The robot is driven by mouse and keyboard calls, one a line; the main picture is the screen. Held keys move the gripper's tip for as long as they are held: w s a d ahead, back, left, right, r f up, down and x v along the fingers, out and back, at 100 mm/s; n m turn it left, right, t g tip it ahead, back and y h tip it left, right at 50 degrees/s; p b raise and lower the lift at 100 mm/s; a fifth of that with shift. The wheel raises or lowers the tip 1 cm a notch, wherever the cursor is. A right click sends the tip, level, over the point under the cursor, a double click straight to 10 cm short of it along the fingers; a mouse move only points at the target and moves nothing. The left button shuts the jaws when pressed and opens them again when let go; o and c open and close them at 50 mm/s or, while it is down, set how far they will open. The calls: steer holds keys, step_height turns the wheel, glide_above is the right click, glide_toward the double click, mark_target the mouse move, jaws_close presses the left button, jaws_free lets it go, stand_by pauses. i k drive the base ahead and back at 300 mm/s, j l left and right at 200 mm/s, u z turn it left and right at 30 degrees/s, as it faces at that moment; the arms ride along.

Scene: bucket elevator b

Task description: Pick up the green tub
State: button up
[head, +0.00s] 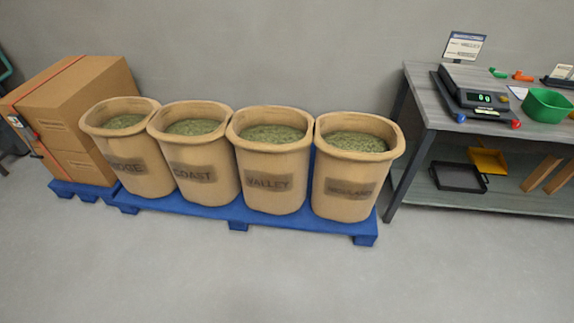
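The green tub (546,105) sits on the grey workbench (428,98) at the far right of the head view. It is upright, and its open top faces up. It looks empty as far as I can see inside. It stands to the right of a dark weighing scale with a lit display. My gripper is not in view.
Several tan bins (270,175) of green material stand on a blue pallet (238,217). Cardboard boxes (75,105) stand left. The scale (475,92) is on the bench; a yellow scoop (488,160) and black tray (458,177) lie below. The front floor is clear.

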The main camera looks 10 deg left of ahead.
mark_target(542, 105)
steer(key=j, duration=0.55)
steer(key=j+u, duration=0.15)
steer(key=j, duration=0.4)
steer(key=i+j, duration=0.1)
steer(key=j, duration=0.45)
steer(key=i+j+u, duration=0.1)
steer(key=j, duration=1)
steer(key=i+j+u, duration=0.15)
steer(key=j, duration=0.4)
steer(key=i+j, duration=0.1)
steer(key=j, duration=0.45)
steer(key=i+j+u, duration=0.1)
steer(key=j, duration=0.45)
steer(key=z, duration=2.15)
steer(key=i+l, duration=0.15)
steer(key=i, duration=0.35)
steer(key=i+l+u, duration=0.15)
steer(key=i, duration=0.4)
steer(key=i+l, duration=0.25)
steer(key=i, duration=0.25)
steer(key=i+l+u, duration=0.1)
steer(key=i+l, duration=0.15)
steer(key=i, duration=0.25)
steer(key=i+l+u, duration=0.1)
steer(key=i+l, duration=0.15)
steer(key=i, duration=0.25)
